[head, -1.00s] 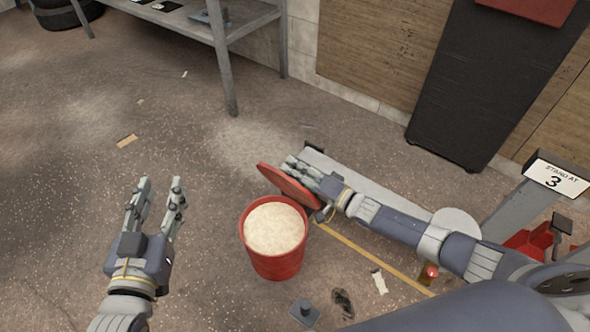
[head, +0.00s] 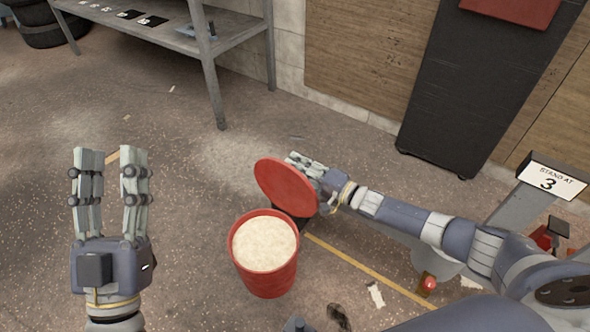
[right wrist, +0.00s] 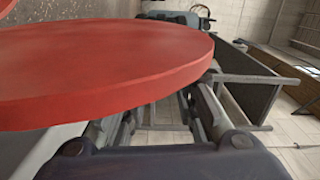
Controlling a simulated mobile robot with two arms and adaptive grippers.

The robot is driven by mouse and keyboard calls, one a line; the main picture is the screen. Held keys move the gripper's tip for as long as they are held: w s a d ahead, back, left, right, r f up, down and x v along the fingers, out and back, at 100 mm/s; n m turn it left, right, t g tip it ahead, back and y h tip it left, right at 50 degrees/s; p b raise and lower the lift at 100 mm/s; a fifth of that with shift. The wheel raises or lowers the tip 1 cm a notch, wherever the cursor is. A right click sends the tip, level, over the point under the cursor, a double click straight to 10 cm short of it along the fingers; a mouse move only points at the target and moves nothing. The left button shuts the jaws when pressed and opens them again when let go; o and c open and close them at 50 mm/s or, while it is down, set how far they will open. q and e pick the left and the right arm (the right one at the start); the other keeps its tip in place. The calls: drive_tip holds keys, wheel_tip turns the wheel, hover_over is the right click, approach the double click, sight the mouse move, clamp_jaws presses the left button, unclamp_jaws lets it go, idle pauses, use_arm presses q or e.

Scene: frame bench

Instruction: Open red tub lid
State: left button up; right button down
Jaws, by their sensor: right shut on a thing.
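The red tub (head: 265,279) stands upright on the floor, its top uncovered and pale grainy stuff filling it near the rim. Its round red lid (head: 284,186) is tilted up steeply above and behind the tub's right side. My right gripper (head: 303,163) is behind the lid and shut on it; the lid partly hides its fingers. In the right wrist view the lid (right wrist: 105,65) fills much of the picture, in front of the fingers. I cannot tell whether the lid's lower edge touches the tub.
A grey metal shelf (head: 213,85) stands at the back. A black panel (head: 470,90) leans by the wall at the right. A "STAND AT 3" sign (head: 551,180) is at the far right. The floor left of the tub is clear.

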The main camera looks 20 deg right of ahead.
drive_tip(key=shift+w+d, duration=0.1)
drive_tip(key=shift+d, duration=0.1)
drive_tip(key=c, duration=1.3)
unclamp_jaws()
drive_tip(key=shift+a+f, duration=0.1)
drive_tip(key=v, duration=1.2)
